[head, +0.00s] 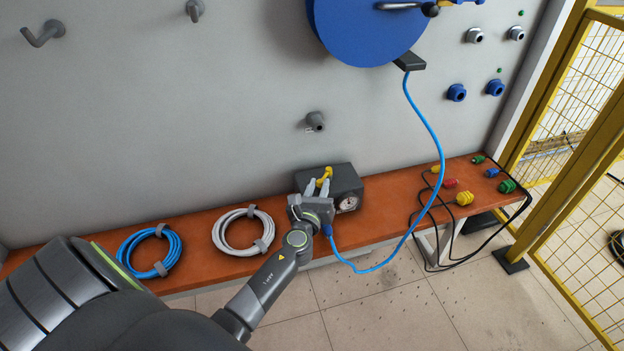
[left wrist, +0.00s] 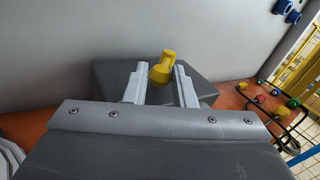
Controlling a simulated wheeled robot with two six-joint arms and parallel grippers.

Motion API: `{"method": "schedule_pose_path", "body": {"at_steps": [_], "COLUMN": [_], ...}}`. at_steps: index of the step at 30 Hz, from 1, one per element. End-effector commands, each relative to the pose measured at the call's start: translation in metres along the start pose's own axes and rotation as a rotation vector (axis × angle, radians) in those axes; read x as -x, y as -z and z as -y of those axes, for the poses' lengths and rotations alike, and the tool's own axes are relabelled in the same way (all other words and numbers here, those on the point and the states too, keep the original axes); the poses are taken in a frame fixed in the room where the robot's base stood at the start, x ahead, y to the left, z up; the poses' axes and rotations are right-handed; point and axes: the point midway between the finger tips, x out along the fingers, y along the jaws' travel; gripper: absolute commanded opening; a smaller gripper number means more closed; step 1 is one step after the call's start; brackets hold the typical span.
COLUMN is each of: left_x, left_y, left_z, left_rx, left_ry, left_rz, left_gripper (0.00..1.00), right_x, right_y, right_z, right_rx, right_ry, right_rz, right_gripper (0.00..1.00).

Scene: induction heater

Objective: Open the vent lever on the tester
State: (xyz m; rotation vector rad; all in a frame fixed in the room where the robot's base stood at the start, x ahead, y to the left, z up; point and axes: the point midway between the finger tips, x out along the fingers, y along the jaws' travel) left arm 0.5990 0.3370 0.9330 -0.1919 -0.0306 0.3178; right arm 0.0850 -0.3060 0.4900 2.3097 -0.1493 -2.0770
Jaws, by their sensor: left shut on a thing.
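The tester (head: 346,180) is a dark grey box with a round gauge (head: 348,203) on its front, standing on the orange bench against the wall. Its yellow vent lever (head: 326,174) is on top. My left gripper (head: 318,186) is at the tester's top, shut on the vent lever. In the left wrist view the lever (left wrist: 162,68) stands up between the two fingers, with the tester (left wrist: 106,76) behind them. The gripper hides part of the tester's front and the lever's base. My right gripper is not in view.
A blue hose (head: 436,140) hangs from the blue reel (head: 365,30) and loops in front of the bench to beside my gripper. Blue (head: 150,250) and grey (head: 243,230) coils lie left on the bench (head: 190,222). Colored connectors (head: 465,198) and a yellow fence (head: 560,150) are right.

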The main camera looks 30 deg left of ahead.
Motion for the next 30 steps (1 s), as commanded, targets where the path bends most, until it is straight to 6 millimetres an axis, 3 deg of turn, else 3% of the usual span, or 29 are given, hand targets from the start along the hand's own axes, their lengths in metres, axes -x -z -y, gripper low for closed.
{"method": "schedule_pose_path", "body": {"at_steps": [18, 30], "left_x": [-0.007, -0.012], "left_y": [0.012, 0.011], "left_z": [0.04, 0.051], "left_rx": [0.003, 0.001], "left_ry": [-0.534, -0.713], "left_rz": [0.107, 0.141], "left_gripper": [0.01, 0.01], "right_x": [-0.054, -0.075], "right_y": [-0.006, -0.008], "right_z": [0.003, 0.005], "right_rx": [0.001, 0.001], "right_ry": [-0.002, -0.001], "right_rz": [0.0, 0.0], "right_gripper": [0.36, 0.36]}}
